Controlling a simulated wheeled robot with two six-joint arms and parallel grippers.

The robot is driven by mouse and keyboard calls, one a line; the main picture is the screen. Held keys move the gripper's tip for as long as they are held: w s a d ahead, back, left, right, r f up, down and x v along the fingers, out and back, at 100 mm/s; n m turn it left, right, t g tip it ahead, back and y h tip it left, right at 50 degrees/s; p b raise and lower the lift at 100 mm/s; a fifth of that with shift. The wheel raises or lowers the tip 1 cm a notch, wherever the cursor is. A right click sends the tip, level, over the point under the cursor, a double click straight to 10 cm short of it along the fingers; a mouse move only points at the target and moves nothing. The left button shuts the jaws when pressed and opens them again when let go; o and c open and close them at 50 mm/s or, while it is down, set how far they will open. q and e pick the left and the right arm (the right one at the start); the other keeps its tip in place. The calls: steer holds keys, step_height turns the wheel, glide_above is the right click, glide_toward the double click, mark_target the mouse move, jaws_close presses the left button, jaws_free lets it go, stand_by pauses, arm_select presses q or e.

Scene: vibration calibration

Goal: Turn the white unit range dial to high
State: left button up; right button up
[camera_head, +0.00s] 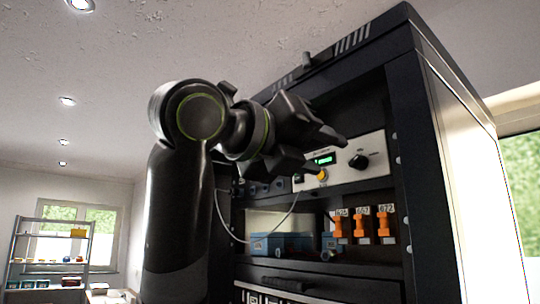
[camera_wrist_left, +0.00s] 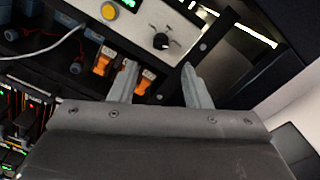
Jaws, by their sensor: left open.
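The white unit (camera_head: 345,158) sits on a shelf in the black rack and has a green display, a yellow button and a black range dial (camera_head: 359,161). In the left wrist view the dial (camera_wrist_left: 161,41) shows on the white panel (camera_wrist_left: 140,15), beyond my fingertips and a little to their left. Its printed marks are too small to read. My left gripper (camera_head: 325,148) is open and empty, in front of the unit and left of the dial in the head view. In the left wrist view its two fingers (camera_wrist_left: 158,66) stand apart. My right gripper is not in view.
Below the unit, orange tagged items (camera_head: 361,226) and blue boxes (camera_head: 283,244) stand on a lower shelf of the rack (camera_head: 411,180). A pale cable (camera_head: 233,237) loops beside my left arm. A shelf unit (camera_head: 46,252) stands far left.

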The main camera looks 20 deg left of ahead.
arm_select(q)
steer(key=b+v, duration=0.2)
steer(key=v, duration=0.8)
steer(key=shift+b, duration=0.3)
steer(key=shift+w, duration=0.1)
